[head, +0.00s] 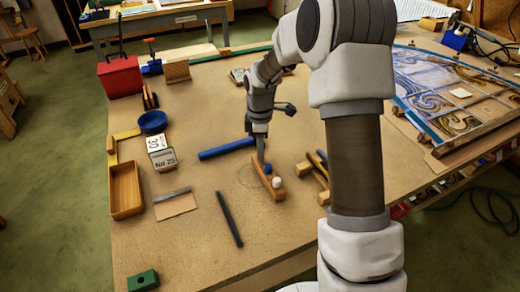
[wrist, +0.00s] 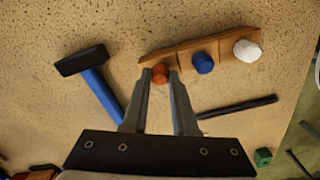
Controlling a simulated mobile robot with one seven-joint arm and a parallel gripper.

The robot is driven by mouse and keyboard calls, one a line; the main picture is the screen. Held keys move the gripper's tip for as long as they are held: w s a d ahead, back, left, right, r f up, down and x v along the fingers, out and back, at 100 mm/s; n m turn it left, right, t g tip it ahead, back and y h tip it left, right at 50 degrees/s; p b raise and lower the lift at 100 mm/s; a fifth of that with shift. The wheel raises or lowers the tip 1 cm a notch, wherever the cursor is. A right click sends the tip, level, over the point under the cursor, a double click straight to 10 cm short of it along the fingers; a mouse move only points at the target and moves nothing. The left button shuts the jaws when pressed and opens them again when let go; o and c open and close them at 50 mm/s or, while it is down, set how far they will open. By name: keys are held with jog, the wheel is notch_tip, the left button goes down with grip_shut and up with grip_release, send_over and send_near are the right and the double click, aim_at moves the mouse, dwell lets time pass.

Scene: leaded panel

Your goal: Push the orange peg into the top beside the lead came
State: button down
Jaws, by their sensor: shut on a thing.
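The orange peg (wrist: 160,74) stands at one end of a small wooden rack (wrist: 180,53), beside a blue peg (wrist: 202,62) and a white peg (wrist: 247,50). My gripper (wrist: 158,76) is shut on the orange peg, one finger on each side of it. In the head view my gripper (head: 260,158) is over the rack (head: 262,176) and hides the orange peg; the blue peg (head: 268,169) and white peg (head: 277,183) show. The leaded panel (head: 440,90) lies at the right of the table, partly behind my arm. I cannot make out which strip is the lead came.
A blue-handled hammer (wrist: 98,89) lies close by. A long dark bar (head: 229,219) lies in front of the rack. A wooden tray (head: 126,190), blue bowl (head: 152,121) and red box (head: 120,77) stand at left. A green block (head: 142,281) sits near the front edge.

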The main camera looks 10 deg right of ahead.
jog(key=shift+r+p, duration=0.75)
jog(key=shift+r, duration=0.2)
dwell(1.0)
jog(key=shift+r+p, duration=1.15)
jog(key=shift+r, duration=0.45)
jog(key=c, duration=1.3)
grip_release()
grip_shut()
